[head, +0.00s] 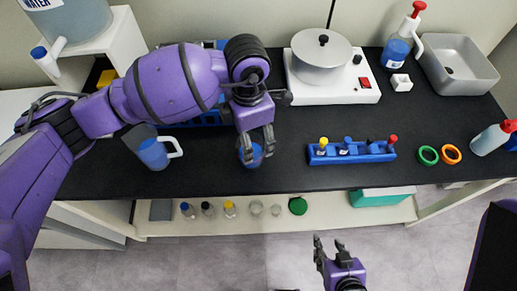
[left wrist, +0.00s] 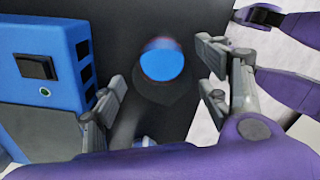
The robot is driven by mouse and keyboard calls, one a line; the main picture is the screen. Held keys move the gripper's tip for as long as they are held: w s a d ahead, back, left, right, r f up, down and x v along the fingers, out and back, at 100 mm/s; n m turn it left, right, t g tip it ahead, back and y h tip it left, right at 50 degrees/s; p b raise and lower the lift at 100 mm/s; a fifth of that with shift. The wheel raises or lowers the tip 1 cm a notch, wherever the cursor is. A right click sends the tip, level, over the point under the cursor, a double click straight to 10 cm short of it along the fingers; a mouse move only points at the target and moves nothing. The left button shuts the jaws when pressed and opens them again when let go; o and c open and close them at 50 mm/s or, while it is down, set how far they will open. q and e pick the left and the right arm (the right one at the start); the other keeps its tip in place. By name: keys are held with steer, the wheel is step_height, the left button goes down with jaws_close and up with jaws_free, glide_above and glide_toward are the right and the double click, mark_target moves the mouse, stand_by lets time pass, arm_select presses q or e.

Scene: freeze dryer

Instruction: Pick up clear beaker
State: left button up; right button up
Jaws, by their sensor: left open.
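A small clear beaker with blue liquid (head: 252,159) stands on the black bench top, directly below my left gripper. In the left wrist view the same beaker (left wrist: 162,63) shows its blue liquid from above, between and beyond the two fingers. My left gripper (head: 257,146) points down and is open, and its fingers partly hide the beaker in the head view. The left wrist view shows the fingers of this gripper (left wrist: 163,90) apart with nothing held. My right gripper (head: 331,246) is open and empty in front of the bench, above the floor.
A blue jug with a white handle (head: 153,153) stands left of the beaker. A blue rack with coloured caps (head: 350,158) is to the right. A hotplate with a pot (head: 335,90) stands behind. A blue machine (left wrist: 45,55) is beside the left gripper. Bench between beaker and rack is clear.

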arm_select(q)
step_height(320, 180, down, 3)
steer(key=shift+w+a+r, duration=0.1)
steer(key=shift+a, duration=0.05)
step_height(320, 180, down, 5)
steer(key=shift+r, duration=0.2)
steer(key=c, duration=1.3)
steer(key=shift+r, duration=0.15)
steer(key=shift+c, duration=0.2)
